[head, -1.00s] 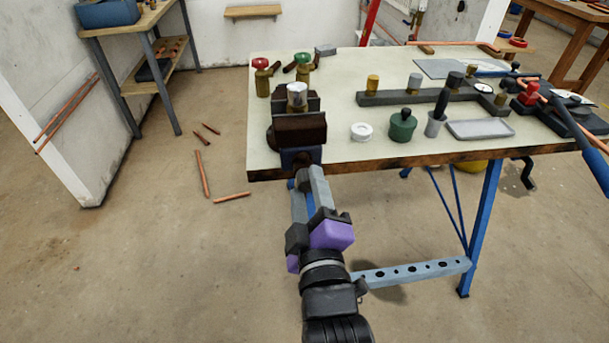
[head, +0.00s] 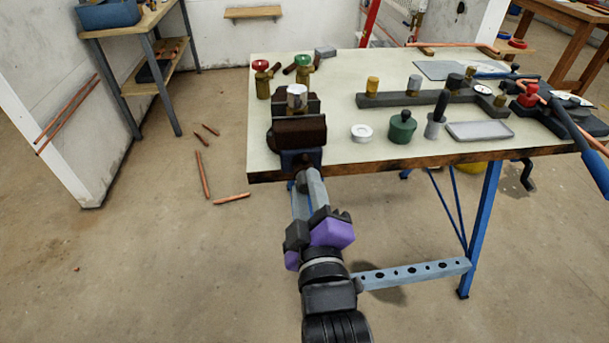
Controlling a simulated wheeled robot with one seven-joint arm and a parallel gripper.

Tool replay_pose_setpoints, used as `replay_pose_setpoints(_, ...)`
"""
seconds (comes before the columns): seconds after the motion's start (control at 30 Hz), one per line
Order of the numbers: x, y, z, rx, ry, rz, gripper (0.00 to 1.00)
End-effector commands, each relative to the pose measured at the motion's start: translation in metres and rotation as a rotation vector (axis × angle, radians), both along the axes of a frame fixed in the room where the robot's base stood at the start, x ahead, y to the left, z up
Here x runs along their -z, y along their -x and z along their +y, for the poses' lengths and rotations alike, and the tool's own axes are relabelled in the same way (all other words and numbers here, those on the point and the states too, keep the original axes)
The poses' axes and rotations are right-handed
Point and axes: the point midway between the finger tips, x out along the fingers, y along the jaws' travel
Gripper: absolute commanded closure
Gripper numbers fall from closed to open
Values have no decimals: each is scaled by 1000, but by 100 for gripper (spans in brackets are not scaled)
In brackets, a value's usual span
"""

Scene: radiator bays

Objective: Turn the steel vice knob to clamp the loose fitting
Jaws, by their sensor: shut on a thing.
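A dark brown and black vice (head: 299,131) with a blue base part (head: 300,159) sits at the near left edge of the workbench. A pale, silvery fitting (head: 297,98) stands upright between its jaws; I cannot tell how tightly it is held. My gripper (head: 305,180) reaches up to the front of the vice, just below the bench edge. Its long grey fingers are shut on the steel vice knob, which is mostly hidden between and behind the fingertips.
Red-topped (head: 262,80) and green-topped valves (head: 303,72) stand behind the vice. A white ring (head: 361,133), a green pot (head: 402,127) and a grey tray (head: 479,131) lie to the right. Copper pipes (head: 203,175) lie on the floor at left. A perforated crossbar (head: 412,273) runs beside my wrist.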

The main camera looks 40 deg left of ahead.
Motion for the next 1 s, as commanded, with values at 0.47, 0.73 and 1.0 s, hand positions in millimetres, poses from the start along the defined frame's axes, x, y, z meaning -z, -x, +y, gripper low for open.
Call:
replay_pose_setpoints(0.47, -2, 1, 0, 0, -406, 483, 100)
replay_pose_setpoints(0.73, -2, 1, 0, 1, -640, 760, 100)
replay_pose_setpoints(1.0, -3, 1, 0, 3, -885, 1046, 100)
